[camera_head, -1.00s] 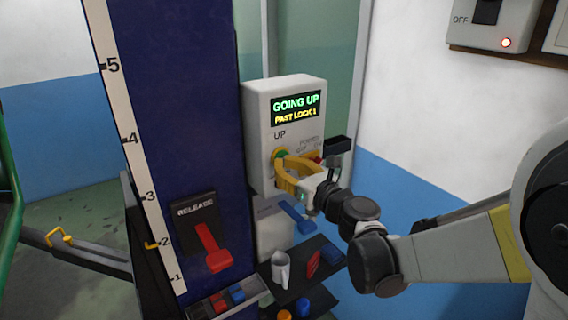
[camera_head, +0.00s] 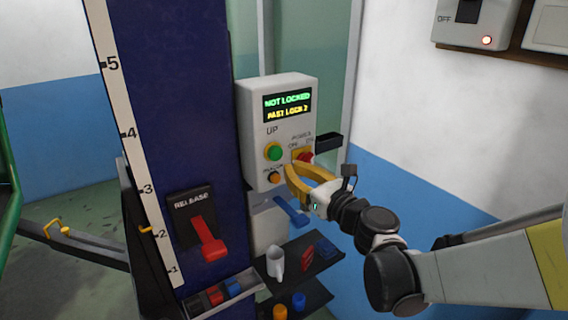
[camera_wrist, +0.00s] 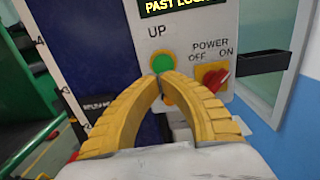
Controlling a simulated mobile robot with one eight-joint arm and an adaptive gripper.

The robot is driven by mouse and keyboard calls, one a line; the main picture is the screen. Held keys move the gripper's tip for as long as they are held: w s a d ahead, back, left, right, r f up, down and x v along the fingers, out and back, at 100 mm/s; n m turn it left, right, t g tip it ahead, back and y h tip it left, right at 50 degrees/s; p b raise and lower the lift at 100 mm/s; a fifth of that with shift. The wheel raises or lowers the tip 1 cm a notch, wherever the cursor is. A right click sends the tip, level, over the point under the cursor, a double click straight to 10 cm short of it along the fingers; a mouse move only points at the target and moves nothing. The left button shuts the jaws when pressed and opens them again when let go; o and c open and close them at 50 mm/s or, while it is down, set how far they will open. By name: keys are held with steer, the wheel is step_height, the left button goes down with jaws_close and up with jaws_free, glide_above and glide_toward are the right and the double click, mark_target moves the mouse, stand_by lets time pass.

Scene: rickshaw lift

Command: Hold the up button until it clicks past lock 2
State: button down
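The control box (camera_head: 252,135) is on the right of the blue post. Its screen (camera_head: 287,105) reads "NOT LOCKED" in green and "PAST LOCK 2" in yellow. The green up button (camera_head: 273,152) is uncovered in the head view; it also shows in the wrist view (camera_wrist: 162,63). My gripper (camera_head: 290,172) has yellow fingers brought together at their tips, holding nothing. In the head view the tips are right of and below the green button, apart from it. In the wrist view the fingertips (camera_wrist: 160,84) appear just under the button.
A small orange button (camera_head: 274,177) is below the green one. A red power switch (camera_head: 304,156) is close to my fingers. A red release lever (camera_head: 207,237) is on the post. A blue lever (camera_head: 292,211) hangs under my gripper.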

steer(key=v, duration=0.6)
steer(key=shift+f, duration=0.25)
steer(key=shift+s+d, duration=0.1)
steer(key=shift+d, duration=0.05)
steer(key=s+d+f+n+g+h+b, duration=0.1)
steer(key=s+f+n+g+h+b, duration=0.15)
steer(key=s+f+n+b, duration=0.4)
steer(key=s+d+f+n+g+h+b, duration=0.1)
steer(key=s+f+n+g+h, duration=0.2)
steer(key=f+n, duration=0.6)
steer(key=s+d+f+n+g+h+b, duration=0.2)
steer(key=s+d+f+n+h+b, duration=0.2)
steer(key=s+d+n, duration=0.6)
steer(key=d+f+n+h, duration=0.1)
steer(key=f+n, duration=0.1)
steer(key=n, duration=0.1)
steer(key=shift+s, duration=0.25)
